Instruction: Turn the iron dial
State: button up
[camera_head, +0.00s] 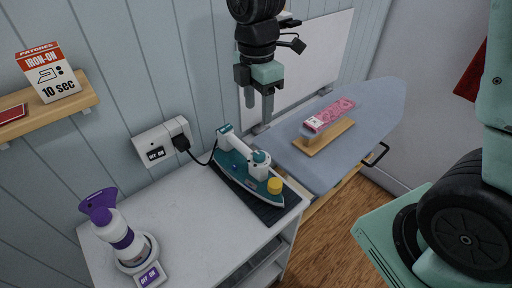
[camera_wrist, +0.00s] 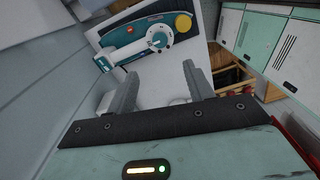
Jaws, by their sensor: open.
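A teal and white iron (camera_head: 236,168) lies on a dark ribbed rest on the white cabinet. A round white dial-like part with a lever (camera_head: 261,158) sits on top of it, beside a yellow round cap (camera_head: 275,186). In the wrist view the iron (camera_wrist: 125,32) is at the top, with the white round part (camera_wrist: 157,40) and the yellow cap (camera_wrist: 183,22) clear to see. My gripper (camera_head: 258,110) is open and empty, pointing down above the iron and apart from it. Its fingers also show in the wrist view (camera_wrist: 160,72), just below the iron.
A wall socket box (camera_head: 162,141) holds a black plug with a cord to the iron. A purple-topped steamer bottle (camera_head: 122,235) stands on the cabinet (camera_head: 200,235). An ironing board (camera_head: 375,110) bears a wooden block with a pink item. A shelf (camera_head: 80,98) holds an "Iron-on" box.

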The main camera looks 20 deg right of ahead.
aim_at(259, 154)
jog(key=f, duration=0.4)
jog(key=f+p, duration=0.1)
jog(key=f, duration=0.4)
jog(key=f+p, duration=0.1)
jog(key=f, duration=0.4)
jog(key=shift+s, duration=0.25)
jog(key=shift+c, duration=0.3)
jog(key=shift+r, duration=0.1)
jog(key=c, duration=0.9)
